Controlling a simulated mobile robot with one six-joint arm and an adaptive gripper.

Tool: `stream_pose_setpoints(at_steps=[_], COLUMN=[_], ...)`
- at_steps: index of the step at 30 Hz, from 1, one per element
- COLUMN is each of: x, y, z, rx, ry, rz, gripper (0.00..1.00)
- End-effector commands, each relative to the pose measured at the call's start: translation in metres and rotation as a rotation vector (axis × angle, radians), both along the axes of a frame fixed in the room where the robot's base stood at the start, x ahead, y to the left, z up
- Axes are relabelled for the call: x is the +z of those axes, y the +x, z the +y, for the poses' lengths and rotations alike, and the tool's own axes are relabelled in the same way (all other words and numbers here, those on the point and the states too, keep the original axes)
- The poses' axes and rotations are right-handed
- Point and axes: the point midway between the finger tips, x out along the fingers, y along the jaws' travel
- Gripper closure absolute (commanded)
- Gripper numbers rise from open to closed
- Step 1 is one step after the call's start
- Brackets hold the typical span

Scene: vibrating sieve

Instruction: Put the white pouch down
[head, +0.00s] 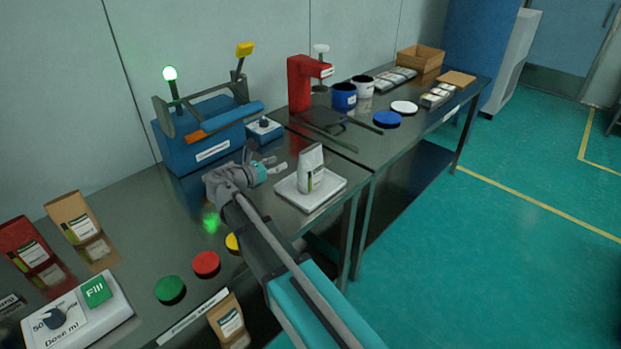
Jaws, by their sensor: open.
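The white pouch (311,167) stands upright on a pale square plate (326,195) at the right end of the near table. It has a label with a green patch on its front. My gripper (274,163) is open, left of the pouch, with its fingers pointing towards it. A gap shows between the fingertips and the pouch, and nothing is between the fingers.
The blue sieve machine (205,140) with a lit green lamp stands behind my gripper. Red (206,264) and green (170,290) discs lie at the front. A red press (302,82) stands on the far table.

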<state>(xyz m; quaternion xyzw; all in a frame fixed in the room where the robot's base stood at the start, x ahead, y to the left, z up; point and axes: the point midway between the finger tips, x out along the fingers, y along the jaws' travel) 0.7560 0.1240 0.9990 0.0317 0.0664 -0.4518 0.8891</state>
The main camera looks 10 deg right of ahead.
Motion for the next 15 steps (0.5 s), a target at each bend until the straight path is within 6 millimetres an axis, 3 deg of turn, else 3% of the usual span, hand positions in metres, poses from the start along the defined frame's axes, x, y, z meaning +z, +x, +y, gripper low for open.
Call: stream_pose_setpoints(at_steps=[8,15], x=[-0.001,-0.005], y=[0.001,0.013], z=[-0.002,-0.019], rx=[-0.001,-0.003], ry=[0.003,0.003], rz=[-0.001,-0.001], gripper=[0.51,0.51])
